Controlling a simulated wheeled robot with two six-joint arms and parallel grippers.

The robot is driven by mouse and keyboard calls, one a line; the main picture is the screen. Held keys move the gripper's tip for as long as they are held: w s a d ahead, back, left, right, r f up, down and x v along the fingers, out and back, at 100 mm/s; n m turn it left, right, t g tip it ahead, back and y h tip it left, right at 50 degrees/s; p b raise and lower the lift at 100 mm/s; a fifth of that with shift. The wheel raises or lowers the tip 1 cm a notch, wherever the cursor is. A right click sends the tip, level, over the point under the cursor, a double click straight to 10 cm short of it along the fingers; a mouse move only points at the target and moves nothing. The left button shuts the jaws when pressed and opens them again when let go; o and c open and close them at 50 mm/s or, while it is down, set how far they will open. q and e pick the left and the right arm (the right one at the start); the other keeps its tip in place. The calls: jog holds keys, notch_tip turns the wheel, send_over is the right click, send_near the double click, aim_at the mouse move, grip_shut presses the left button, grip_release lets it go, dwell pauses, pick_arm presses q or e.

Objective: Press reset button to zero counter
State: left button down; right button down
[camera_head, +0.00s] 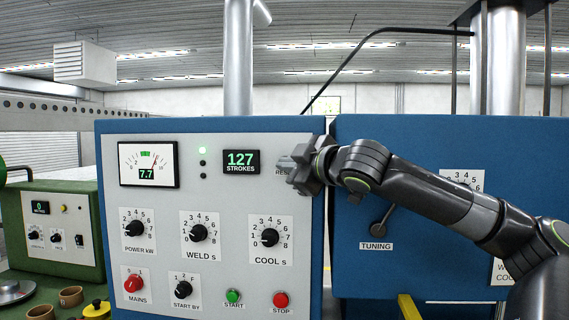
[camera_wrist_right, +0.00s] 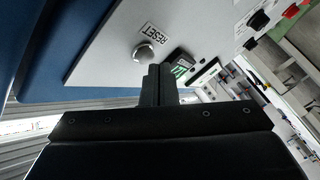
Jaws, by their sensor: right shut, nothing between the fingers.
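The stroke counter (camera_head: 240,162) on the grey front panel reads 127 in green digits. The reset button is a round silver button (camera_wrist_right: 145,54) beside its RESET label (camera_wrist_right: 154,33) in the right wrist view. In the head view my right gripper covers the button and most of its label. My right gripper (camera_head: 290,168) is shut and empty, in front of the panel's upper right part. In the right wrist view its closed fingers (camera_wrist_right: 158,85) point at the panel close to the button. I cannot tell whether they touch anything. My left gripper is not in view.
The panel also holds a power meter (camera_head: 148,164), knobs such as COOL (camera_head: 270,237), a green START button (camera_head: 233,296) and a red STOP button (camera_head: 280,299). A blue cabinet (camera_head: 400,270) with a tuning lever (camera_head: 381,222) stands right. A green unit (camera_head: 60,235) stands left.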

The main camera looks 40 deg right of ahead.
jog(key=shift+w+d, duration=0.3)
jog(key=shift+d, duration=0.1)
dwell(0.4)
jog(key=shift+s+a, duration=0.1)
dwell(0.3)
jog(key=shift+s+a, duration=0.5)
jog(key=shift+a, duration=0.1)
jog(key=shift+b, duration=0.3)
jog(key=s+a, duration=0.1)
jog(key=a, duration=0.1)
jog(key=s+a+b, duration=0.1)
jog(key=s+a, duration=0.1)
jog(key=shift+f, duration=0.1)
dwell(0.8)
